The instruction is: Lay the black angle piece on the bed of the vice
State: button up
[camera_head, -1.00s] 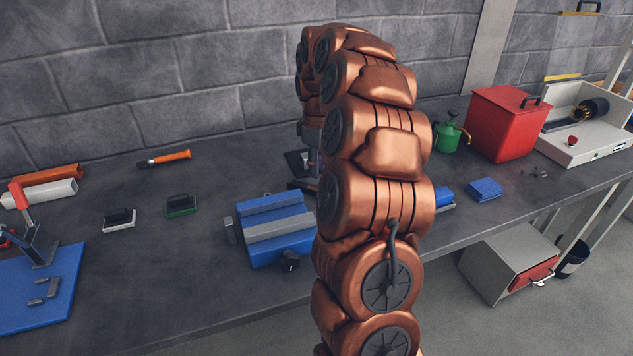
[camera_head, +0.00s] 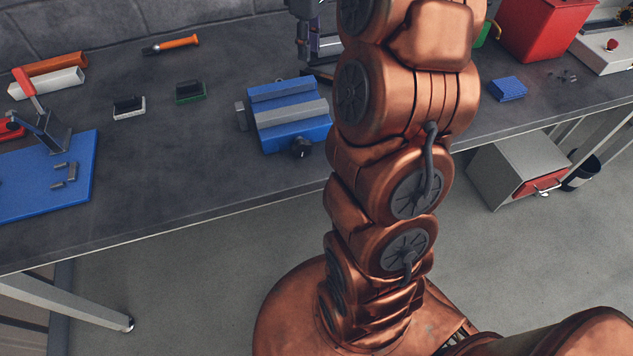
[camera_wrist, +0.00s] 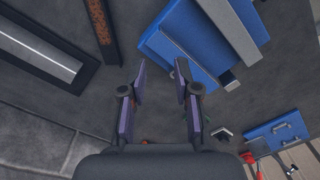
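The blue vice (camera_head: 287,113) with grey jaw bars stands near the front of the bench; it also shows at the upper right in the wrist view (camera_wrist: 185,42). No black piece shows on it. A long dark angled-looking piece with a pale strip (camera_wrist: 45,52) lies at the upper left of the wrist view, and a dark piece with a rusty-brown strip (camera_wrist: 113,50) is beside it. I cannot tell for sure which is the black angle piece. My gripper (camera_wrist: 161,75) is open and empty above the bench, between these pieces and the vice. In the head view, my arm hides part of that area.
A green-based block (camera_head: 190,92) and a white-based block (camera_head: 129,107) stand left of the vice. A blue board with a red-handled clamp (camera_head: 80,190) lies farther left. A screwdriver-like tool (camera_head: 172,44) lies behind. A blue block (camera_head: 508,88) and red bin (camera_head: 540,28) are to the right.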

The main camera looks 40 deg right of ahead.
jog(key=shift+m, duration=0.3)
jog(key=s+a, duration=0.2)
jog(key=a, duration=0.1)
jog(key=s+a, duration=0.2)
jog(key=a, duration=0.1)
jog(key=s+a, duration=0.2)
jog(key=a, duration=0.1)
jog(key=shift+r, duration=0.15)
jog(key=s+a+f+m, duration=0.1)
jog(key=s+a+f, duration=0.1)
jog(key=s+a, duration=0.3)
jog(key=s+a+f+m+g, duration=0.1)
jog(key=s+a, duration=0.3)
jog(key=s, duration=0.6)
jog(key=shift+s+a+f, duration=0.2)
jog(key=shift+a+f, duration=0.15)
jog(key=shift+f, duration=0.15)
jog(key=shift+o, duration=0.2)
jog(key=s+a+f+m, duration=0.2)
jog(key=s+f, duration=0.1)
jog(key=s, duration=0.5)
jog(key=shift+f+g, duration=0.25)
jog(key=shift+g, duration=0.15)
